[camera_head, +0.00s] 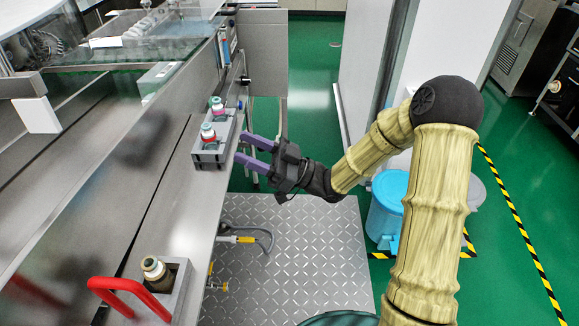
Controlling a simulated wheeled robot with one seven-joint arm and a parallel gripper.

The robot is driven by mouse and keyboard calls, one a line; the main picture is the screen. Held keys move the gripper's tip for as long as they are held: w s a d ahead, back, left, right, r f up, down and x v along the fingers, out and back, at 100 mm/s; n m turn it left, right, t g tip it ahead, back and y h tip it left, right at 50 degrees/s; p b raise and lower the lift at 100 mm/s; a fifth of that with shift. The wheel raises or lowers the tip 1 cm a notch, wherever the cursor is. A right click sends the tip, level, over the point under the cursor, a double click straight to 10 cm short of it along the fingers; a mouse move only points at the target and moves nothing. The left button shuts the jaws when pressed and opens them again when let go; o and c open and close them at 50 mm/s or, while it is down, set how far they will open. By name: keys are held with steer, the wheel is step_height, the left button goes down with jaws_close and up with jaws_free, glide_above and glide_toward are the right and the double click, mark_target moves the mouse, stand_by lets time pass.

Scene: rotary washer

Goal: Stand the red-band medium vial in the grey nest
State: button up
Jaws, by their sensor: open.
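A grey rack (226,128) on the steel ledge holds two small upright vials. The nearer vial (208,131) has a pale cap and a red band low on its visible part. The farther vial (217,104) has a teal top and some reddish colour under it. Their lower parts are hidden in the rack. A grey nest-like holder (181,289) at the near end of the ledge has a brown vial with a cream cap (154,268) in it. I cannot tell vial sizes for sure. My gripper (240,147) is open and empty, its purple fingers just right of the rack.
A red handle (118,287) arches beside the near holder. The steel ledge (185,215) is clear between rack and holder. A glass-covered machine lies to the left. Below are a tread-plate floor (300,265), a hose and yellow fittings; a blue bin (388,205) stands right.

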steer(key=v, duration=1)
steer(key=shift+b, duration=0.35)
steer(key=shift+t, duration=0.3)
steer(key=w+a+f+m+t+h, duration=0.2)
steer(key=w+f+m+t+h, duration=0.3)
steer(key=h, duration=0.4)
steer(key=w+d+f+m+t+h, duration=0.15)
steer(key=d+f+m+h, duration=0.25)
steer(key=d+h, duration=0.4)
steer(key=s+d+m+g+h, duration=0.3)
steer(key=s+m, duration=0.1)
steer(key=s, duration=0.5)
steer(key=s+d+m+g+h, duration=0.3)
steer(key=s+m+g+h, duration=0.1)
steer(key=s, duration=0.4)
steer(key=w+p+v, duration=0.2)
steer(key=p+v, duration=0.8)
steer(key=w+r+p+v, duration=0.1)
steer(key=w+p+v, duration=0.1)
steer(key=p+v, duration=0.8)
steer(key=shift+d+r+p, duration=0.25)
steer(key=shift+d+p, duration=0.1)
steer(key=shift+p, duration=0.2)
